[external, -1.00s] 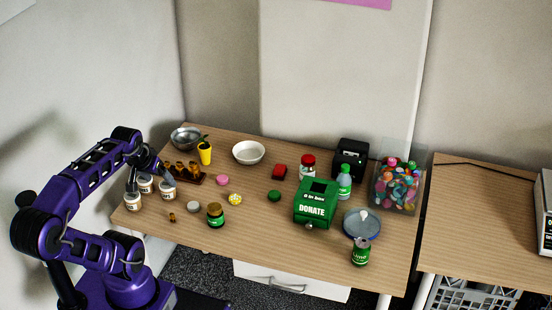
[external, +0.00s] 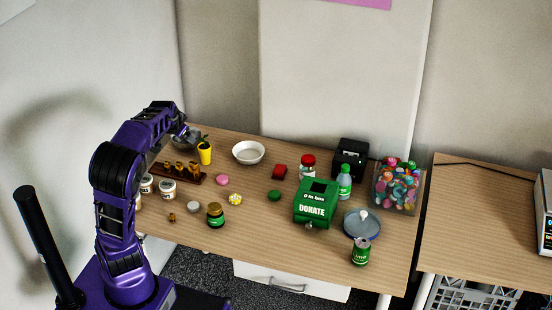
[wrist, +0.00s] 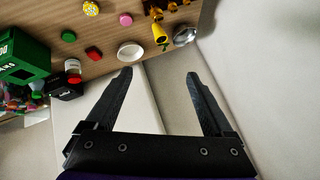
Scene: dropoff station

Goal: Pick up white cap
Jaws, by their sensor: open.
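The white cap (external: 194,207) lies flat on the wooden table (external: 262,225) in the external view, between a tiny brown bottle and a green jar with a gold lid. I cannot make it out in the wrist view. My gripper (external: 192,138) is at the table's far left corner, over or near the metal bowl, well behind the white cap. In the wrist view my gripper (wrist: 158,80) has its two fingers wide apart with nothing between them. Its fingers point towards the wall and the table's back edge.
Near the cap are a green jar (external: 215,215), a yellow cap (external: 235,199), a pink cap (external: 222,180) and white tubs (external: 168,189). A rack of brown bottles (external: 187,176) stands behind. A green donation box (external: 315,203) is to the right. The front middle of the table is clear.

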